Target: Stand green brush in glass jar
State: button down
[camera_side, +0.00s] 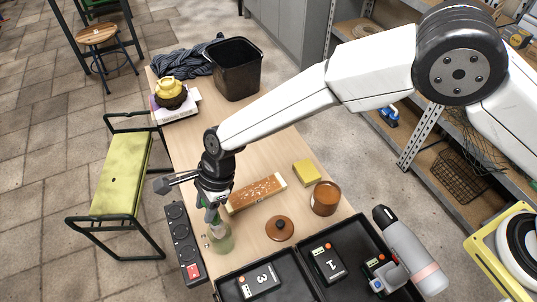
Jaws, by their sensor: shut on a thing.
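My gripper (211,203) points down over the left side of the wooden table, shut on the green brush (211,215). Only a small green part of the brush shows below the fingers; the rest is hidden by the gripper or too small to make out. The glass jar (221,240) stands upright on the table just below my gripper, clear with a greenish tint. The brush overlaps the jar's mouth in this view. I cannot tell whether its lower end is inside the jar or still above it.
A black power strip (181,240) lies left of the jar. Black trays (300,268) stand in front. A black bin (237,70) is behind.

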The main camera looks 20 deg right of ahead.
jog(key=shift+f, duration=1.45)
jog(key=shift+c, duration=1.2)
grip_release()
jog(key=v, duration=0.7)
jog(key=shift+r, duration=0.45)
jog(key=shift+d, duration=0.1)
